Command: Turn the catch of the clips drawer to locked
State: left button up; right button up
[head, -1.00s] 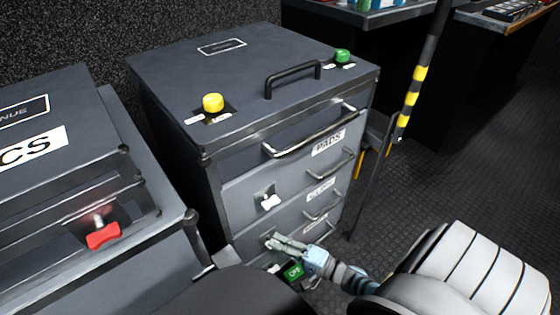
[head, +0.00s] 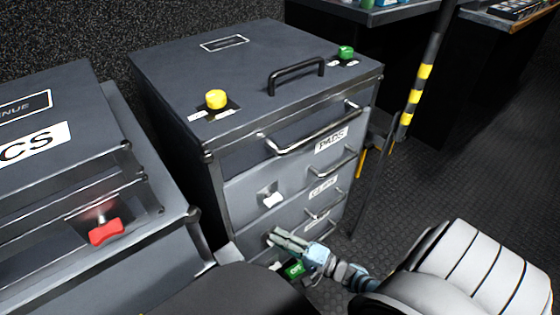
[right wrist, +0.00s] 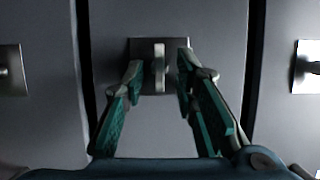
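The drawer cabinet (head: 240,215) stands in the middle of the head view. Its middle drawer has a small label (head: 323,187) that looks like CLIPS, though the letters are hard to read. My right gripper (head: 275,238) is at the left part of that drawer's front, hiding its catch in the head view. In the right wrist view, the catch knob (right wrist: 159,66) stands lengthwise up the picture on a dark square plate (right wrist: 143,50). The open fingers of my right gripper (right wrist: 160,70) are on both sides of the knob, with gaps visible. My left gripper is not seen.
The drawer labelled PADS (head: 331,141) is above, with a white catch (head: 272,199). Bar handles (head: 325,208) project from the fronts. A red catch (head: 106,231) is on the left cabinet. A striped pole (head: 416,97) stands right.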

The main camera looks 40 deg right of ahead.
jog(key=v, duration=1.2)
